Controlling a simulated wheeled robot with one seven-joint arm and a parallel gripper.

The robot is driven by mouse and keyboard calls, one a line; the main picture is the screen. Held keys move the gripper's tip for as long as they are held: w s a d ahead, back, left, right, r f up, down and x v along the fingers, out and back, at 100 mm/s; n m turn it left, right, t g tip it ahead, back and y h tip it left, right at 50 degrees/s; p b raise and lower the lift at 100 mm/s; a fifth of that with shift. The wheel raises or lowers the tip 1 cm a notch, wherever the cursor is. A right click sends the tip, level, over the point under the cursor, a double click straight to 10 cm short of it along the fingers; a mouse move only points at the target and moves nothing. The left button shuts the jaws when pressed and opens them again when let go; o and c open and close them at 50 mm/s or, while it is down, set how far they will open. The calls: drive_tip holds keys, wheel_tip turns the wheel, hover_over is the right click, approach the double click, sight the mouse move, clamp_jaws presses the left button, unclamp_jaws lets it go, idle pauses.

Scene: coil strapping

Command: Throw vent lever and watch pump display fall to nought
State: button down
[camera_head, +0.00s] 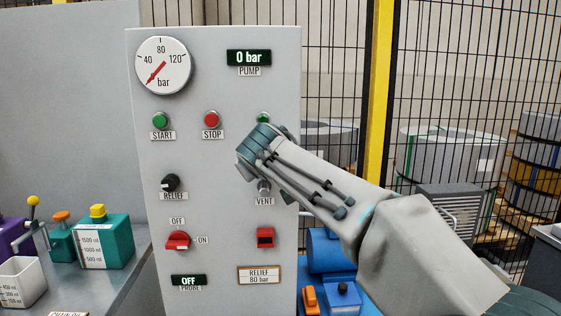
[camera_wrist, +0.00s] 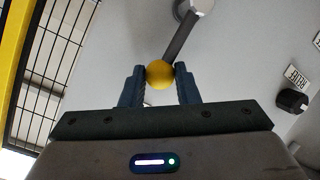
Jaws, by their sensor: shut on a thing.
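The pump display (camera_head: 249,57) on the panel reads 0 bar. The vent lever shows in the wrist view as a grey arm (camera_wrist: 184,38) with a yellow ball knob (camera_wrist: 160,74). My gripper (camera_wrist: 160,84) is shut on the knob, with one dark finger on each side of it. In the head view my arm hides the knob, and only the lever's grey pivot (camera_head: 264,186) shows above the VENT label (camera_head: 264,201). The pressure gauge (camera_head: 163,65) has its red needle pointing to the lower left, below the 40 mark.
The panel also bears a green START button (camera_head: 160,120), a red STOP button (camera_head: 211,119), a black relief knob (camera_head: 170,183) and a red switch (camera_head: 177,240). A bench with containers (camera_head: 104,240) stands at left. A yellow post (camera_head: 378,90) and mesh fence stand behind.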

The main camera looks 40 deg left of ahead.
drive_tip(key=shift+f, duration=0.1)
idle(0.3)
drive_tip(key=c, duration=1.1)
unclamp_jaws()
drive_tip(key=shift+d, duration=0.15)
drive_tip(key=b+v, duration=0.2)
drive_tip(key=v, duration=1.1)
drive_tip(key=shift+s, duration=0.3)
drive_tip(key=shift+w+d, duration=0.1)
drive_tip(key=shift+d, duration=0.05)
